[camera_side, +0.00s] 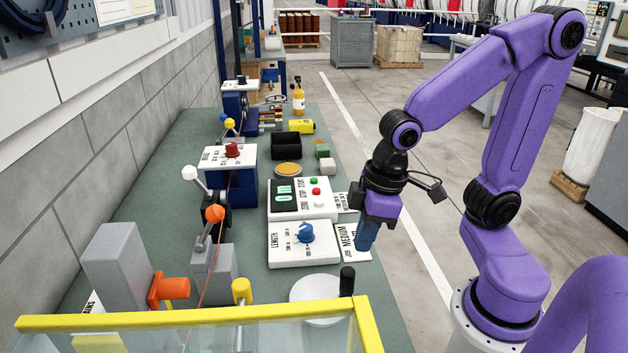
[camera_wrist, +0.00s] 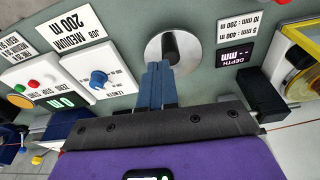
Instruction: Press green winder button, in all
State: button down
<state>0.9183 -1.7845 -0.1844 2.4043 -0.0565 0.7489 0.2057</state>
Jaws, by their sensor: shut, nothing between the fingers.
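The winder control box (camera_side: 291,209) has a dark display with green digits. A green button (camera_side: 314,181) sits at its far right, with a red button (camera_side: 316,192) and a white one nearer. In the wrist view the green button (camera_wrist: 19,88) and red button (camera_wrist: 33,84) show at the far left. My gripper (camera_side: 364,246) is shut and empty, its blue fingers pointing down to the right of the boxes, by the "MEDIUM" card. In the wrist view the fingertips (camera_wrist: 159,66) are together, well away from the green button.
The length box with a blue knob (camera_side: 305,233) stands in front of the winder box. The job card (camera_wrist: 75,35) reads "MEDIUM 200 m". A pale disc (camera_side: 318,297) with a black handle (camera_side: 347,280) lies nearer. Green and white blocks (camera_side: 322,150) stand behind the buttons.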

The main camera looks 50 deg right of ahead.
jog(key=w+d+m+t, duration=0.2)
jog(key=w+m, duration=0.4)
jog(key=w, duration=0.5)
jog(key=r+m+t+h, duration=0.1)
jog(key=m+t+h, duration=0.3)
jog(key=m, duration=0.9)
send_over(317, 180)
jog(key=t+y, duration=0.1)
jog(key=shift+f, duration=0.1)
jog(key=shift+f, duration=4.3)
jog(key=shift+f, duration=0.15)
jog(key=shift+f, duration=0.3)
